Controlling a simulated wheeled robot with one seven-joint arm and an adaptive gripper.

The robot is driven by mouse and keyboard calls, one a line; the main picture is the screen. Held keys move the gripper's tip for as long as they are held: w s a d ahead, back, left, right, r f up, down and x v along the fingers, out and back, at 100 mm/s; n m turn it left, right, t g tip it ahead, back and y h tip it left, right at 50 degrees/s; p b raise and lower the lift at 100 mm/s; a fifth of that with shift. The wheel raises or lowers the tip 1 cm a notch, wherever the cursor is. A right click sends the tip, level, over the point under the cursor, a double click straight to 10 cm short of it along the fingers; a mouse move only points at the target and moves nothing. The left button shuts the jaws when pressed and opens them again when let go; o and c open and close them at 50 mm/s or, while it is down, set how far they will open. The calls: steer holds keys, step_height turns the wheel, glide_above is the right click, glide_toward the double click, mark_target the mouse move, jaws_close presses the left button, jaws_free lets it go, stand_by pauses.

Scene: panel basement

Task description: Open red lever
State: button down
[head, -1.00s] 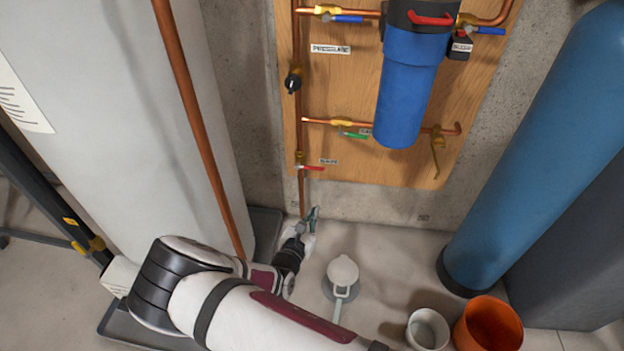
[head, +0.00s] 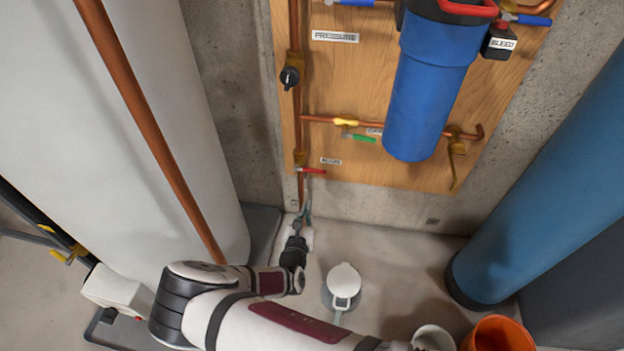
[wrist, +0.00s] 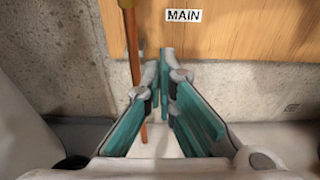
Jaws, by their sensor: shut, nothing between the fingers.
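The red lever (head: 313,170) sits on a brass valve low on the vertical copper pipe at the left of the wooden panel. It points to the right, roughly level, under a small label (head: 331,161). In the wrist view this label (wrist: 184,15) reads MAIN; I cannot make out the lever there. My gripper (head: 306,209) is below the lever, near the pipe's lower end, and apart from it in the head view. In the wrist view, its teal-padded fingers (wrist: 159,62) come together at the tips with nothing between them, in front of the pipe and panel's lower edge.
A white lidded container (head: 343,283) and an orange bucket (head: 499,335) stand on the floor. A large white tank (head: 130,120) flanks the left, a blue cylinder (head: 545,190) the right.

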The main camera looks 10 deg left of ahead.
mark_target(311, 170)
steer(key=shift+w, duration=0.15)
steer(key=w+f+b, duration=0.2)
steer(key=w+b, duration=0.2)
steer(key=w, duration=0.5)
steer(key=r, duration=0.4)
steer(key=shift+s+d+r+b, duration=0.1)
steer(key=shift+d+r+b, duration=0.1)
steer(key=shift+r+b, duration=0.15)
